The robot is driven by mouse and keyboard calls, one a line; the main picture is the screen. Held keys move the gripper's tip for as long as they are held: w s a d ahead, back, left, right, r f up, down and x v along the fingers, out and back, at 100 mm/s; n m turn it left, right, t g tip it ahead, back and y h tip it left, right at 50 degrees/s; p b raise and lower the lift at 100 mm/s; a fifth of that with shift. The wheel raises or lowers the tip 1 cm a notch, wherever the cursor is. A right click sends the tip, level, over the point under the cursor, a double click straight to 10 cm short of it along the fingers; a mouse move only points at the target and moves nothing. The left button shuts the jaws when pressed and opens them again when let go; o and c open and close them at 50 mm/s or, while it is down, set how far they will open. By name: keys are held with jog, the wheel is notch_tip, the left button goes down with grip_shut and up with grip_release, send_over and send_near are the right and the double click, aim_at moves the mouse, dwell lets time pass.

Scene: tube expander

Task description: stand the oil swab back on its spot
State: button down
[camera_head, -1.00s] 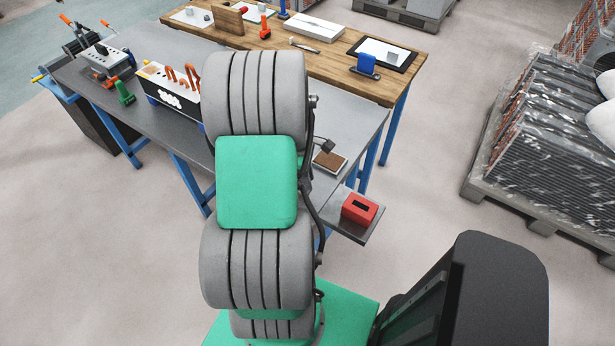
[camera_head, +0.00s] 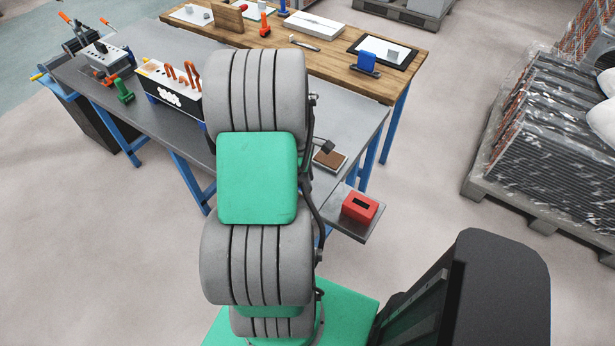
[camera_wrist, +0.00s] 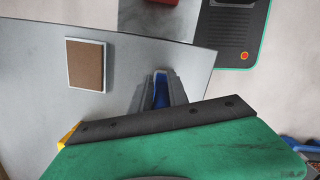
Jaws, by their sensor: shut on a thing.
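In the wrist view my gripper (camera_wrist: 160,90) is shut on a slim blue thing (camera_wrist: 161,92), which I take to be the oil swab; only a short part shows between the grey fingers. Its lower end is hidden, so I cannot tell whether it touches the bench. A brown pad in a pale frame (camera_wrist: 86,64) lies on the grey bench, to the left of my gripper and apart from it. The pad also shows in the head view (camera_head: 330,160), just right of my arm. No marked swab spot can be made out.
A red box with a dark slot (camera_head: 360,207) sits on a small side shelf (camera_head: 374,228) at the bench's right end. A black box with copper bends (camera_head: 170,88) stands left of my arm. The grey bench (camera_head: 352,120) has bare room on its right part.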

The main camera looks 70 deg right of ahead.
jog(key=shift+f, duration=0.4)
jog(key=c, duration=1.2)
grip_release()
jog(key=shift+r, duration=0.15)
jog(key=r+p, duration=0.4)
jog(key=r, duration=0.1)
jog(key=w+r+p, duration=0.1)
jog(key=r+p, duration=0.1)
jog(key=shift+w+a+r, duration=0.1)
jog(key=shift+a+r, duration=0.05)
jog(key=shift+r, duration=0.25)
jog(key=shift+f, duration=0.1)
